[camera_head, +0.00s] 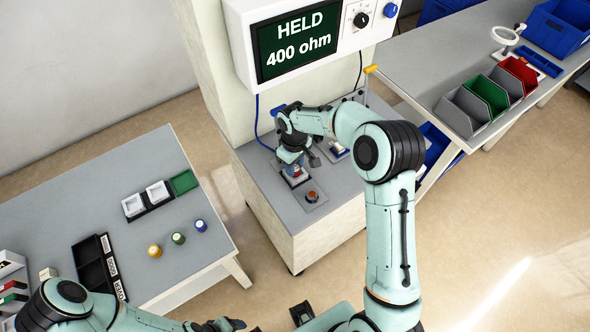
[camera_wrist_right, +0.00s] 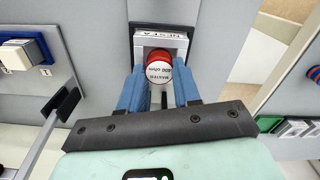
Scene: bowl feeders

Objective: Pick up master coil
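The master coil (camera_wrist_right: 160,70) is a small red cylinder with a white end marked "MASTER 400 ohm". It sits at a pale nest (camera_wrist_right: 161,38) on the grey top of the tester. My right gripper (camera_wrist_right: 161,90) has its two blue fingers on either side of the coil, and they appear shut against it. In the head view my right gripper (camera_head: 293,166) points down at the tester and largely hides the coil. My left gripper (camera_head: 216,325) shows only partly at the bottom edge; its fingers are unclear.
The tester's display (camera_head: 297,40) reads "HELD 400 ohm". A round button (camera_head: 312,196) sits beside the nest. On the left table (camera_head: 110,185) stand several coloured coils (camera_head: 178,239), small trays (camera_head: 158,192) and a black sorter (camera_head: 98,265). Coloured bins (camera_head: 487,95) stand on the right bench.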

